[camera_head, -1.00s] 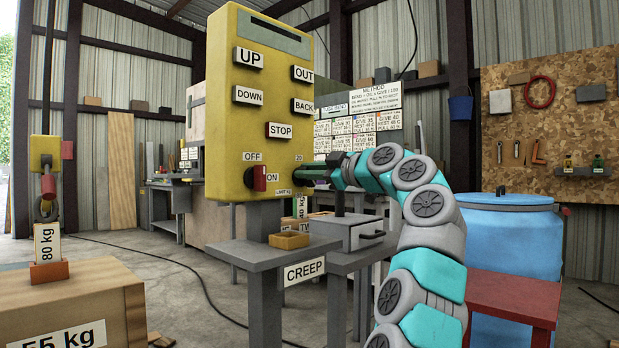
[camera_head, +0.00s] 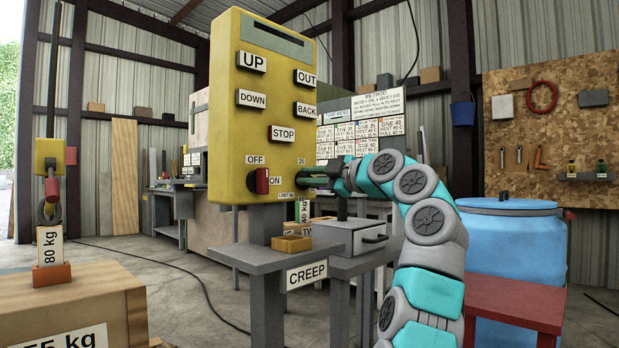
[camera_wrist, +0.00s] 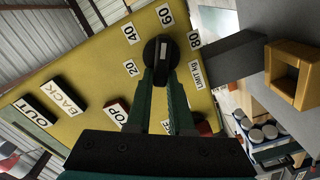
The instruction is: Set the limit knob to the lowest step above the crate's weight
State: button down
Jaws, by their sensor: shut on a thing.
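The limit knob (camera_wrist: 151,52) is black and round with a pale line on its face, in the wrist view. Step labels 20, 40, 60 and 80 surround it beside a "LIMIT KG" label. The pale line points roughly toward 60, but I cannot be sure. My gripper (camera_wrist: 163,78) has its green fingers shut on the knob; in the head view it reaches the lower right of the yellow panel (camera_head: 228,120), hiding most of the knob. The wooden crate (camera_head: 112,287) at the lower left bears a partly cut-off label (camera_head: 62,340) reading 55 kg.
The panel has UP, DOWN, OUT, BACK and STOP buttons and a red OFF/ON switch (camera_head: 262,181). A CREEP shelf (camera_head: 262,258) holds a small yellow tray (camera_head: 291,244). A blue barrel (camera_head: 520,250) stands right.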

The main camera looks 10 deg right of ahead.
jog(key=c, duration=0.8)
grip_release()
jog(key=b+v, duration=0.1)
jog(key=v, duration=0.6)
jog(key=shift+s+d, duration=0.2)
jog(key=shift+s, duration=0.1)
